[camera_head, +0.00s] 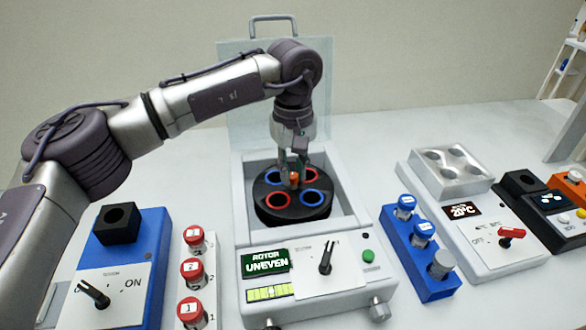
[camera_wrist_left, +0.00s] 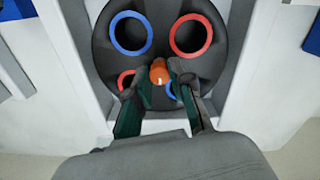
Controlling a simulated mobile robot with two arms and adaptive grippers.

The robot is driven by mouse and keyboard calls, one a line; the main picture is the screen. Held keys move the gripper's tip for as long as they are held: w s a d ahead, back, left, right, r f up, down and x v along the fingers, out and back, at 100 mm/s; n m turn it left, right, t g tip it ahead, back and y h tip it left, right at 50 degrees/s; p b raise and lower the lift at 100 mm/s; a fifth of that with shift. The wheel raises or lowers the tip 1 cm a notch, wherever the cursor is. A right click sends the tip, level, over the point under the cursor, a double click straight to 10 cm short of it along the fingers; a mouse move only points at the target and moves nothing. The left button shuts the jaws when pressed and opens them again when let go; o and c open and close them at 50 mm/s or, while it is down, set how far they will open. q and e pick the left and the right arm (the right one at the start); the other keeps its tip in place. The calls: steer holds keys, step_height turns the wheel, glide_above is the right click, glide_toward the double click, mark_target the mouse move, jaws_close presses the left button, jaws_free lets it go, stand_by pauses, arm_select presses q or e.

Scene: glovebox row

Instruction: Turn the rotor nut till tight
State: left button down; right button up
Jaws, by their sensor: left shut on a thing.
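The rotor nut (camera_wrist_left: 159,72) is a small orange piece at the centre of the black rotor (camera_head: 292,212). In the head view the nut (camera_head: 294,180) shows partly between the fingers. The rotor sits in the open bowl of a white centrifuge (camera_head: 245,197) and has two red-ringed and two blue-ringed holes, all looking empty. My left gripper (camera_head: 293,176) points down over the rotor's middle and is shut on the nut; in the left wrist view its fingertips (camera_wrist_left: 160,76) are on either side of it. My right gripper is not in view.
The centrifuge lid (camera_head: 235,100) stands open behind. Its screen (camera_head: 265,262) reads ROTOR UNEVEN, beside a black knob (camera_head: 326,258) and green button (camera_head: 368,256). Red-capped tubes (camera_head: 192,275) and a blue device (camera_head: 140,240) stand left; a blue tube rack (camera_head: 425,265) and a 20°C block (camera_head: 455,175) stand right.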

mark_target(293, 174)
arm_select(q)
steer(key=shift+w+r, duration=0.1)
steer(key=shift+r, duration=0.05)
stand_by(0.5)
steer(key=c, duration=1)
jaws_free()
step_height(293, 174, up, 12)
steer(key=shift+f, duration=0.1)
